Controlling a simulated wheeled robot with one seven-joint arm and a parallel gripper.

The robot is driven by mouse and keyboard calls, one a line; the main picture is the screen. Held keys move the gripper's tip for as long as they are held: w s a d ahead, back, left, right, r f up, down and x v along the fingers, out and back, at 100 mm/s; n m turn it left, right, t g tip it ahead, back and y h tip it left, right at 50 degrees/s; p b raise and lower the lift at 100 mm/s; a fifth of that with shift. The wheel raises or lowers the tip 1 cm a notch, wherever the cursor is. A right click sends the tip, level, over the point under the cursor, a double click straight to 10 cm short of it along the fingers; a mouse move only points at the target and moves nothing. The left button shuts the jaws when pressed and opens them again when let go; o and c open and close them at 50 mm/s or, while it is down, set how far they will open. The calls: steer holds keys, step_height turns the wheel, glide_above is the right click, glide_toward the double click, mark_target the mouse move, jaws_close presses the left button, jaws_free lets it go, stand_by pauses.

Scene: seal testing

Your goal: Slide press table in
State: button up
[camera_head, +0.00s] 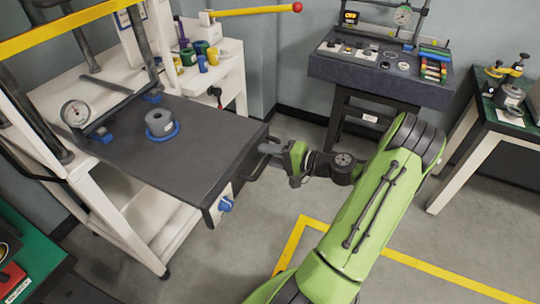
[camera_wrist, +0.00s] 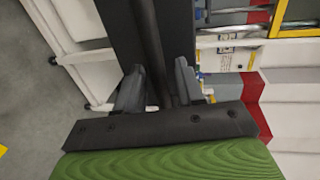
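The press table (camera_head: 225,140) is a dark grey slab that sticks out of the white press frame towards the floor space. A dark bar handle (camera_head: 257,165) runs along its front edge, and it also shows as a dark bar in the wrist view (camera_wrist: 150,45). My gripper (camera_head: 272,150) is at the far part of this handle. In the wrist view, its two grey fingers (camera_wrist: 158,85) stand on either side of the bar, close to it, and appear shut on it. The fingertip contact is partly hidden.
A dark bench (camera_head: 375,85) stands behind, and a yellow floor line (camera_head: 290,245) marks open floor.

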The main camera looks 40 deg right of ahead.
steer(key=shift+c, duration=0.2)
jaws_close()
